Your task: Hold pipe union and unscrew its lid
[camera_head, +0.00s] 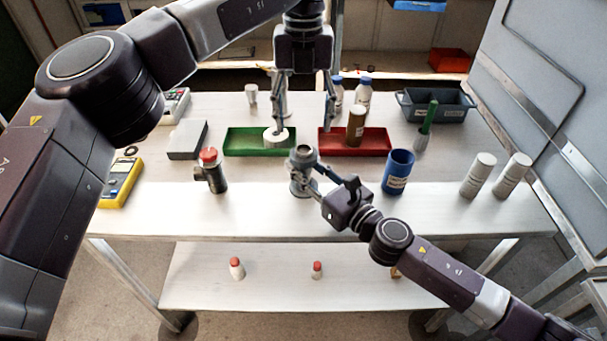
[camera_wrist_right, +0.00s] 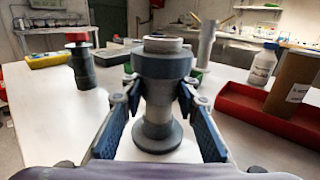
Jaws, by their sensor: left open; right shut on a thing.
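The grey pipe union (camera_head: 303,172) stands upright near the front edge of the table. It also shows in the right wrist view (camera_wrist_right: 158,95), with a wide dark collar near the top, a pale ring above it and a flared foot. My right gripper (camera_head: 311,186) is shut on its body, one finger on each side in the right wrist view (camera_wrist_right: 155,115). My left gripper (camera_head: 304,127) is open and empty, pointing down above and behind the union, fingers wide apart. I cannot tell whether the pale ring is part of the lid.
A green tray (camera_head: 233,149) with a white round piece (camera_head: 276,137) and a red tray (camera_head: 375,149) with a brown bottle (camera_head: 356,125) lie behind. A red-capped dark fitting (camera_head: 212,171) stands left, a blue cup (camera_head: 398,172) right. The front strip beside the union is clear.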

